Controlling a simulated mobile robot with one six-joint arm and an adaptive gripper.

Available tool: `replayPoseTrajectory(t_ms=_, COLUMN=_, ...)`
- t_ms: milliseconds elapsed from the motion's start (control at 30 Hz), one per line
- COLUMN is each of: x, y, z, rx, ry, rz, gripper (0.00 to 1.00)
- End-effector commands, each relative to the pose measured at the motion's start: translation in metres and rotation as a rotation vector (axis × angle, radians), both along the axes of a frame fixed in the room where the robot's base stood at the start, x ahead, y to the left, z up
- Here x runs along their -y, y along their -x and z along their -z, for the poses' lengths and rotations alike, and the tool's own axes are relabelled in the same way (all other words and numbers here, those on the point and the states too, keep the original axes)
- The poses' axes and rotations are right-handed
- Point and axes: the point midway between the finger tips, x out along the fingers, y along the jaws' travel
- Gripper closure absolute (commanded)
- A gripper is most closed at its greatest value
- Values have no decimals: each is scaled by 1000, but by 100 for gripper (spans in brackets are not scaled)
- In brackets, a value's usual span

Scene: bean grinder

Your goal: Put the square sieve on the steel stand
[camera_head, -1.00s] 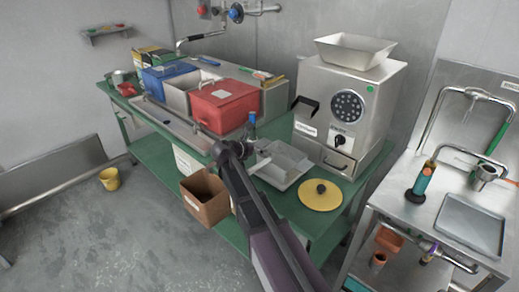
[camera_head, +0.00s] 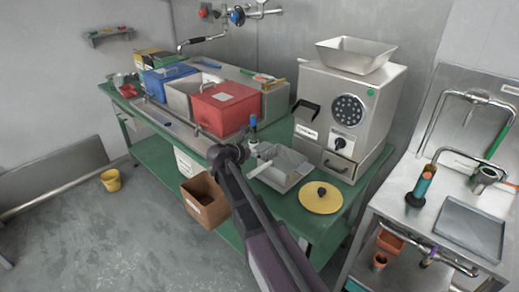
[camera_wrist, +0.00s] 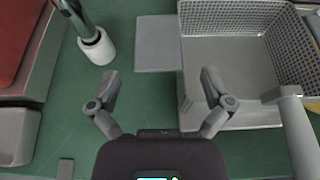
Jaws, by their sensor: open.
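The square sieve (camera_head: 285,168) looks like a grey square pan with mesh walls. It sits on the green bench in front of the grinder. In the wrist view the sieve (camera_wrist: 232,62) fills the upper right, with a flat tab at its left and a grey bar at its right. My gripper (camera_wrist: 160,82) is open and empty, its fingers spread; the right fingertip overlaps the sieve's left edge in the picture. I cannot tell whether they touch. In the head view my arm partly hides the gripper. A steel stand (camera_head: 405,222) with a flat square tray is at the right.
The grinder (camera_head: 347,110) stands behind the sieve, and a yellow disc (camera_head: 321,198) lies to its right. A red box (camera_head: 226,108) and a blue box (camera_head: 168,78) are at the left. A white-based bottle (camera_wrist: 97,46) stands close to my left finger.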

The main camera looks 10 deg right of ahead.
Motion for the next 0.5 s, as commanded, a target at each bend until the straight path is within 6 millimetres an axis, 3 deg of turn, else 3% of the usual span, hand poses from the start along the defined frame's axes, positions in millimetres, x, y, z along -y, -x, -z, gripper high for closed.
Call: replayPoseTrajectory(t_ms=500, x=-58, y=44, z=-33, rx=1, ry=1, rz=0, gripper=0)
